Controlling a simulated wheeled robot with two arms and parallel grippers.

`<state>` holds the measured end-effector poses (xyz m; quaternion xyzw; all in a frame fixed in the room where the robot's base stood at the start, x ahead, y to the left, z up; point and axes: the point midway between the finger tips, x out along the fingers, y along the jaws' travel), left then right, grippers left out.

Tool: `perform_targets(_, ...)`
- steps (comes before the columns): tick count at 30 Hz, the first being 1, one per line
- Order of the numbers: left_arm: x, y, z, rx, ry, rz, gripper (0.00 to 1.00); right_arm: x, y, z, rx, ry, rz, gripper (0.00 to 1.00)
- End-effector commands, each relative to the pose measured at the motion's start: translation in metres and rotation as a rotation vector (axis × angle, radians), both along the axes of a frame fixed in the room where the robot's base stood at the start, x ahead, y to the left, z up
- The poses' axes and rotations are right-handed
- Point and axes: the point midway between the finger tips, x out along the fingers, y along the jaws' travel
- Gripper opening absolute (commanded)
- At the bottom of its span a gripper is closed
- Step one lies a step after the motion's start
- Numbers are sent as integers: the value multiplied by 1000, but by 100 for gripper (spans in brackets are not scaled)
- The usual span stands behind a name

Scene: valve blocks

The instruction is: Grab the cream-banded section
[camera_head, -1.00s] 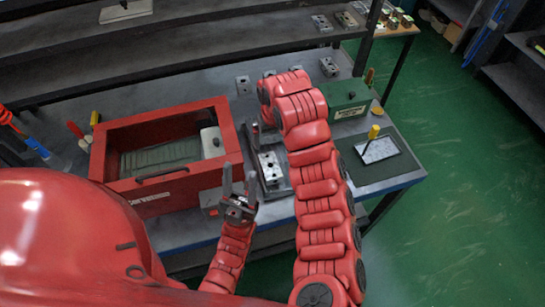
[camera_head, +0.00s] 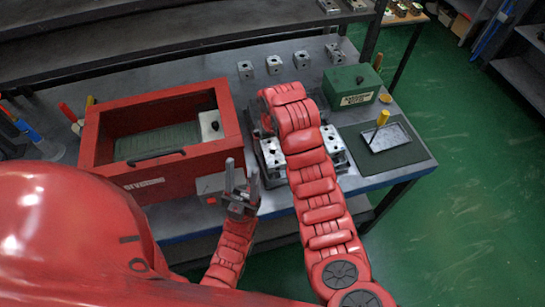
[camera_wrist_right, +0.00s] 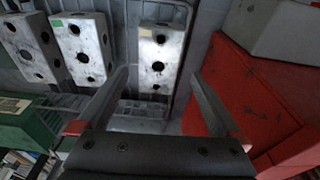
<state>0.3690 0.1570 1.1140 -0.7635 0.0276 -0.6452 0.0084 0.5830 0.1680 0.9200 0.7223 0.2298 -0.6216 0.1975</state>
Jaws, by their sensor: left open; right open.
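Three pale grey valve blocks with dark holes lie side by side in a wire-like rack in the right wrist view: a right one (camera_wrist_right: 160,58), a middle one (camera_wrist_right: 84,52) and a left one (camera_wrist_right: 30,46). Small marks near one end look green on the middle block and pale on the right block; I cannot tell for sure which is cream. My right gripper (camera_wrist_right: 158,82) is open, with its fingers apart near the right block and nothing between them. My left gripper (camera_head: 241,172) is open and empty in front of the red box. My right arm hides part of the blocks (camera_head: 272,152) in the head view.
A red open box (camera_head: 160,167) stands left of the blocks. A green box (camera_head: 352,86) and a dark mat with a tray (camera_head: 386,137) are on the right. Several more blocks (camera_head: 273,65) sit at the back of the bench.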

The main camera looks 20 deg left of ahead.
Motion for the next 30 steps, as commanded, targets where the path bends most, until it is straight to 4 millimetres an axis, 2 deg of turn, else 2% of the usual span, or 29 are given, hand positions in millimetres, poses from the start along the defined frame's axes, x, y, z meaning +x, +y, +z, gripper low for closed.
perform_targets(7, 0, 0, 24, 0, 0, 0, 50, 3, -1, -23, -5, 5, -1, 100)
perform_targets(12, 0, 0, 29, 0, 0, 0, 50, 6, 1, -43, -2, 5, -2, 100)
perform_targets(23, 0, 0, 29, 0, 0, 0, 50, 7, 2, -50, 1, -1, 0, 100)
perform_targets(30, 0, 0, 29, 0, -1, 0, 50, 7, 2, -50, 0, 0, 0, 57)
